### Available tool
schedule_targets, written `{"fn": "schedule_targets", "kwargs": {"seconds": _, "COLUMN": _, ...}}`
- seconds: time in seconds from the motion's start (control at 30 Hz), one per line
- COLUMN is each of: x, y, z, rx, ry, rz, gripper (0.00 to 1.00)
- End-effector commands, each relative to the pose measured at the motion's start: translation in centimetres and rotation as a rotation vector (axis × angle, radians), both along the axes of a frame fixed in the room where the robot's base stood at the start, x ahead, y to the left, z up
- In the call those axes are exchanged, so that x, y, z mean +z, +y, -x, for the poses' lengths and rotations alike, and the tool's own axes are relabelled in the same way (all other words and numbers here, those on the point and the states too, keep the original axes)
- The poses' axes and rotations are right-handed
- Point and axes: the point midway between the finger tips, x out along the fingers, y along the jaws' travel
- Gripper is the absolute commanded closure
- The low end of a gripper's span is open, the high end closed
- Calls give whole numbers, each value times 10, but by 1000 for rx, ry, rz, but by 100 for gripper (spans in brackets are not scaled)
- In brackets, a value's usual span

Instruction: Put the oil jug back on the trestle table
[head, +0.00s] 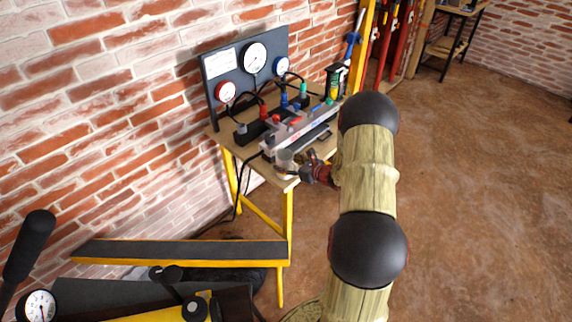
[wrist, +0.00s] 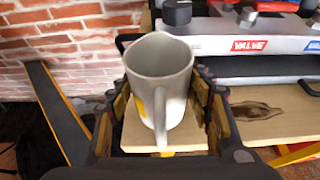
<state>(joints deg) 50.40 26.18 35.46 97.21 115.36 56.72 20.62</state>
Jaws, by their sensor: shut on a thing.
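The oil jug is a pale grey, open-topped jug (wrist: 160,78) with a bit of yellow on its side. It stands upright between the fingers of my gripper (wrist: 163,112), which is shut on it. In the head view the jug (head: 285,158) is at the near corner of the trestle table (head: 222,136), with my gripper (head: 300,167) to its right. The table has a pale wooden top and yellow legs; its top also shows below and around the jug in the wrist view (wrist: 200,45). I cannot tell whether the jug's base touches the wood.
A grey valve manifold (head: 298,132) with coloured fittings lies close behind the jug. A dark gauge panel (head: 236,66) stands at the table's back. A dark bottle (head: 333,84) stands at the far end. A yellow-edged bench (head: 180,250) is at lower left. The floor at right is clear.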

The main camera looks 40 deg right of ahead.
Motion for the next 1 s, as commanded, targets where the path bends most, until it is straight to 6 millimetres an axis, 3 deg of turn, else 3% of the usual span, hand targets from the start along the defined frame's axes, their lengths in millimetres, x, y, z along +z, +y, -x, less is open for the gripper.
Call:
{"fn": "schedule_targets", "kwargs": {"seconds": 0.07, "x": -3, "y": 0, "z": 0, "rx": 0, "ry": 0, "rz": 0, "gripper": 78}}
{"fn": "schedule_targets", "kwargs": {"seconds": 0.1, "x": -3, "y": 0, "z": 0, "rx": 0, "ry": 1, "rz": -1, "gripper": 48}}
{"fn": "schedule_targets", "kwargs": {"seconds": 0.4, "x": -3, "y": 0, "z": 0, "rx": 0, "ry": 0, "rz": -1, "gripper": 31}}
{"fn": "schedule_targets", "kwargs": {"seconds": 0.8, "x": 3, "y": 0, "z": 1, "rx": 0, "ry": 0, "rz": -1, "gripper": 31}}
{"fn": "schedule_targets", "kwargs": {"seconds": 1.0, "x": 17, "y": -4, "z": 32, "rx": -4, "ry": 0, "rz": -1, "gripper": 31}}
